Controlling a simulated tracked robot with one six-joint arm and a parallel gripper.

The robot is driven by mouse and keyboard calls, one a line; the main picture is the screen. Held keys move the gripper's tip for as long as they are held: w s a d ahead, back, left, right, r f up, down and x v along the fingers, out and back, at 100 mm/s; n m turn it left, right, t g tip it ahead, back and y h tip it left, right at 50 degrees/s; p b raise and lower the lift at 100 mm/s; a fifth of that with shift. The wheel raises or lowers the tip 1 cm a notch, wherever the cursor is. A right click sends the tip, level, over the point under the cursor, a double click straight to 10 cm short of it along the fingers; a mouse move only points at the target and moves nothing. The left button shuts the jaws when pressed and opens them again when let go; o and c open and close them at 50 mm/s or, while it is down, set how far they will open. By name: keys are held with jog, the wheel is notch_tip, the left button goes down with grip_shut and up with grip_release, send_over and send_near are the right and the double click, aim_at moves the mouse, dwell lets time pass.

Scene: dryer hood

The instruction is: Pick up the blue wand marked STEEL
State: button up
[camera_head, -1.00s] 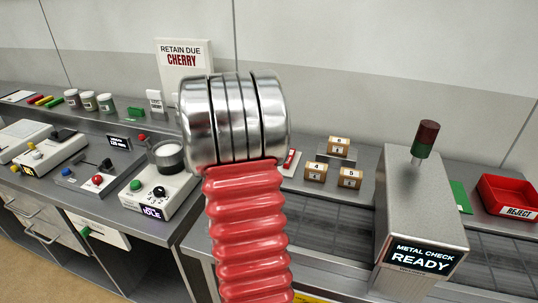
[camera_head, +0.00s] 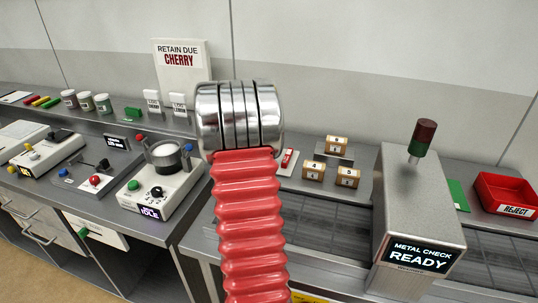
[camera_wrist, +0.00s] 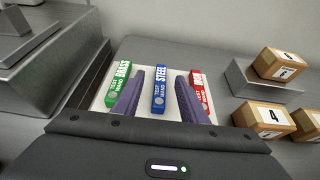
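The blue wand marked STEEL (camera_wrist: 160,90) lies on a white tray (camera_wrist: 146,74) in the middle of the wrist view. The green BRASS wand (camera_wrist: 118,84) lies to its left and a red wand (camera_wrist: 199,92) to its right, its label partly covered. My gripper (camera_wrist: 160,76) is open, with its two purple fingers apart on either side of the blue wand in the picture. I cannot tell how far above the wand the fingers are. In the head view my red arm hides the gripper and the blue wand; the red wand (camera_head: 289,160) shows beside it.
Numbered boxes (camera_wrist: 264,118) stand right of the wands, one on a grey step (camera_wrist: 257,86). The grey metal-check housing (camera_head: 417,205) reads READY, with a red REJECT bin (camera_head: 506,194) at right. A bench with controls (camera_head: 95,180) stands at left.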

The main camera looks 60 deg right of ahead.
jog(key=shift+x, duration=1.25)
jog(key=shift+d, duration=0.1)
jog(key=shift+x, duration=2.5)
grip_shut()
